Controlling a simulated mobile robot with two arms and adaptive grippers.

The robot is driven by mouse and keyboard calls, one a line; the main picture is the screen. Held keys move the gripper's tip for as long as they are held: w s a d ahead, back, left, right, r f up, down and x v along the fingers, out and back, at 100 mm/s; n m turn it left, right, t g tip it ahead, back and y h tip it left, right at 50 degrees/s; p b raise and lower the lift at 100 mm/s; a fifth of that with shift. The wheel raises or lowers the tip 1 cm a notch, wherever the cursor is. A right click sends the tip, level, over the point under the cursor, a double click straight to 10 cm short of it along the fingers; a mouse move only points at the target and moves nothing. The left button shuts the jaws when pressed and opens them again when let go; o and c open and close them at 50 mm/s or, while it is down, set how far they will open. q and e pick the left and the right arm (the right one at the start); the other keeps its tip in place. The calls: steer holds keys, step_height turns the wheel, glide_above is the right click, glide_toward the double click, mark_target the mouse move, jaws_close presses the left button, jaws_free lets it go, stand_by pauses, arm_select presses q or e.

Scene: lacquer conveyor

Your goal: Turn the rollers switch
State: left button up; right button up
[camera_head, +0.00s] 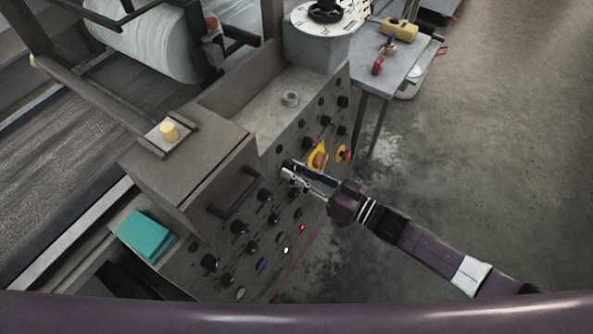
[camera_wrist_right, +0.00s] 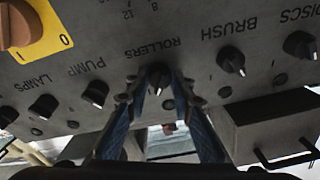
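The rollers switch (camera_wrist_right: 158,73) is a black knob on the grey control panel (camera_wrist_right: 205,100), below the printed word ROLLERS in the right wrist view. My right gripper (camera_wrist_right: 160,80) has one fingertip on each side of this knob, close against it, and looks shut on it. In the head view the right gripper (camera_head: 288,170) reaches the panel face from the right, and its fingers hide the knob. My left gripper is not in view.
The brush knob (camera_wrist_right: 231,61) and pump knob (camera_wrist_right: 95,94) flank the switch. A yellow-backed orange switch (camera_head: 317,158) and a red button (camera_head: 344,153) are near the gripper. A dark handle (camera_head: 237,194) juts out of the panel. Open floor (camera_head: 480,150) lies right.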

jaws_close()
steer(key=shift+n, duration=0.3)
steer(key=n+g, duration=0.1)
steer(key=n, duration=0.5)
steer(key=shift+w+d+y+b, duration=0.1)
steer(key=shift+w+y+b, duration=0.05)
steer(key=shift+y+b, duration=0.15)
steer(key=n+g, duration=0.1)
steer(key=n, duration=0.5)
steer(key=shift+r+n+g, duration=0.1)
steer(key=shift+n+g, duration=0.3)
steer(key=o, duration=0.8)
jaws_free()
steer(key=shift+o, duration=0.2)
